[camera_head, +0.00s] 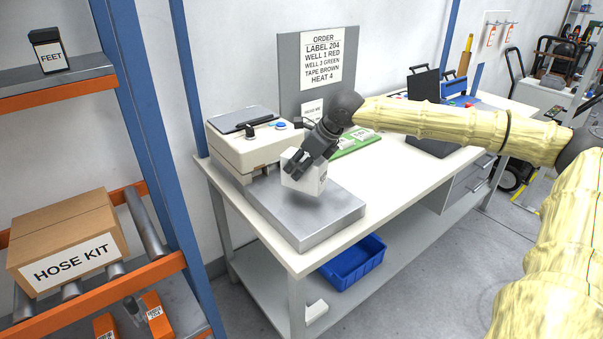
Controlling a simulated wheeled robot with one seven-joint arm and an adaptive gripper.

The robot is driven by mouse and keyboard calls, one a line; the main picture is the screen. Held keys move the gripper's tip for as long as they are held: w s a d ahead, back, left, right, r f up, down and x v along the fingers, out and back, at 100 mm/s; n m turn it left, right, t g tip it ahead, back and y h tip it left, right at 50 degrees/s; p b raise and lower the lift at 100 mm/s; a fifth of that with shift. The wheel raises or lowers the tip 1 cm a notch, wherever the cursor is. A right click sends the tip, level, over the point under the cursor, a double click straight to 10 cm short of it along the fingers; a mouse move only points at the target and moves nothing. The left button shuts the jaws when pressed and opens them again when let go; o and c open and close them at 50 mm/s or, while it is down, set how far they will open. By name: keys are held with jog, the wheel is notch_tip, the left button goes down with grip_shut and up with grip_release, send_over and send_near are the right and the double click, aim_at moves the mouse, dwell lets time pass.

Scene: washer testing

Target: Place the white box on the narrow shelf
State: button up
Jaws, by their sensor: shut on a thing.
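My gripper (300,165) is shut on a small white box (313,181) with dark print on one side. It holds the box, slightly tilted, over the grey metal plate (332,208) at the left end of the white workbench. The gripper's dark fingers hide part of the box. I cannot tell whether the box touches the plate. The narrow shelf is not labelled. A grey shelf with an orange edge (60,92) is at the upper left and bears a black box marked FEET (49,50).
A blue upright (148,150) stands between rack and workbench (405,178). A roller shelf holds a HOSE KIT carton (68,240). A beige machine (250,147) stands behind the plate, before a grey sign board (290,75). A blue bin (355,262) is below.

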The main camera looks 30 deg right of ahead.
jog(key=shift+f, duration=1.5)
jog(key=shift+s, duration=0.1)
jog(key=o, duration=1.3)
jog(key=shift+f, duration=0.1)
